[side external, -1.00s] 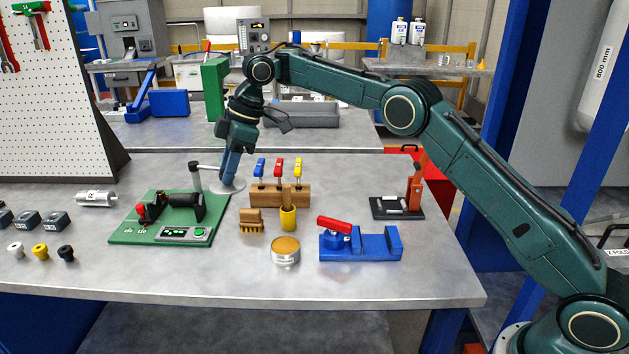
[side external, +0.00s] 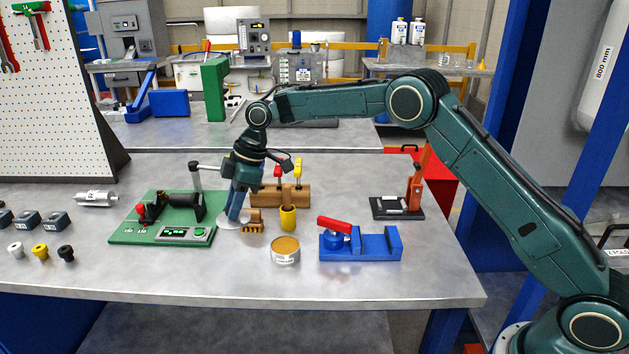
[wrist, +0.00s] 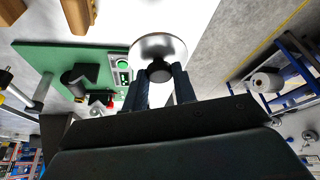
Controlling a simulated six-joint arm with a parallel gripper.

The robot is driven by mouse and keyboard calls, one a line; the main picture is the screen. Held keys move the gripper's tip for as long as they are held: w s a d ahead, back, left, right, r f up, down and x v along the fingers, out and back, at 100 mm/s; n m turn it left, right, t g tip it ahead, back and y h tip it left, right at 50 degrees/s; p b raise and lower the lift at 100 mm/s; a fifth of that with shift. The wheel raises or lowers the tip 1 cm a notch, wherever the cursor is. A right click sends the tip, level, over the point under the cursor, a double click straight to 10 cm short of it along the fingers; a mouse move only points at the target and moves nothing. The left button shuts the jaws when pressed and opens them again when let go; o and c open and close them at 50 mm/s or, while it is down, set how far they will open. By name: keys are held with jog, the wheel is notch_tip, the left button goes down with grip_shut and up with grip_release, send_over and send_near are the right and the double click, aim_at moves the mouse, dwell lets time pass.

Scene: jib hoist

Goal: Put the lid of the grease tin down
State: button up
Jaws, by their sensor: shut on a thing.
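The grease tin (side external: 285,254) stands uncovered on the bench, with yellow-brown grease showing in it. Its lid (side external: 230,221) is a round silver disc with a dark knob. My gripper (side external: 236,214) is shut on the knob and points down, to the left of and behind the tin. In the wrist view the lid (wrist: 155,42) and its knob show between the fingertips of my gripper (wrist: 160,76). The lid looks roughly level. Whether it touches the bench is hard to tell.
The green board (side external: 150,231) lies just left of the lid. A wooden brush (side external: 252,227) and a yellow cup (side external: 288,218) are close on the right. A blue vise (side external: 360,246) stands right of the tin. Bare bench (side external: 220,273) lies in front.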

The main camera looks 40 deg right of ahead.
jog(key=shift+f, duration=5.65)
jog(key=shift+f, duration=0.15)
jog(key=o, duration=0.9)
jog(key=shift+o, duration=0.2)
jog(key=v, duration=1.2)
